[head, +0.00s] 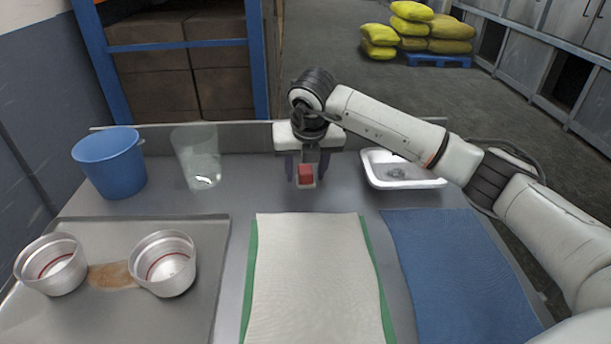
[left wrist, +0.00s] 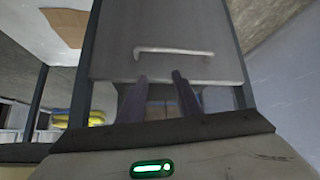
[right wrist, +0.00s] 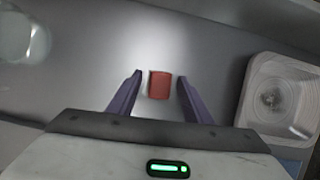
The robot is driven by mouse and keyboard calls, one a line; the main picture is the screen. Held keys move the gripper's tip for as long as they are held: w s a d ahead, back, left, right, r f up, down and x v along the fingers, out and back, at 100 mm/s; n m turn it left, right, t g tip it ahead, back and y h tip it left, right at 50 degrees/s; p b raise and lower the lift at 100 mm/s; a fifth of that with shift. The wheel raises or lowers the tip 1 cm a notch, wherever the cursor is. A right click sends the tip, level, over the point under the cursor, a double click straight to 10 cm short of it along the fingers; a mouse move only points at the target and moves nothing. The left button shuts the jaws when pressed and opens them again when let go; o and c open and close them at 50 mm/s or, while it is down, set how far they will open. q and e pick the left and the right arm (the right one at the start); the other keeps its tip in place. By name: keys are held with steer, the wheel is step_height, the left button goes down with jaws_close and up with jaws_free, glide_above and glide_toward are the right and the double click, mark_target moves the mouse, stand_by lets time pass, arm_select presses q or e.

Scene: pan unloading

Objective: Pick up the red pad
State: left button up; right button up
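The red pad (head: 306,173) is a small red block near the back middle of the metal table. In the right wrist view the red pad (right wrist: 160,85) shows between the fingertips of my right gripper (right wrist: 160,88), with a gap on each side. In the head view my right gripper (head: 306,170) points down over the pad, its fingers on either side. Whether the fingertips reach the pad's height is hard to tell. My left gripper is outside the head view. In the left wrist view my left gripper (left wrist: 158,80) has its fingers apart and nothing between them.
A white tray (head: 436,183) stands right of the pad. A clear cup (head: 197,150) and a blue bucket (head: 110,165) stand to the left. Two metal pans (head: 166,270) (head: 50,268) sit on a grey mat (head: 190,225) at front left. A cream cloth (head: 315,280) and a blue cloth (head: 455,265) lie in front.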

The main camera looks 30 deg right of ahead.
mark_target(306, 169)
steer(key=c, duration=0.8)
step_height(306, 169, up, 10)
steer(key=shift+r+b, duration=0.1)
steer(key=shift+b, duration=0.4)
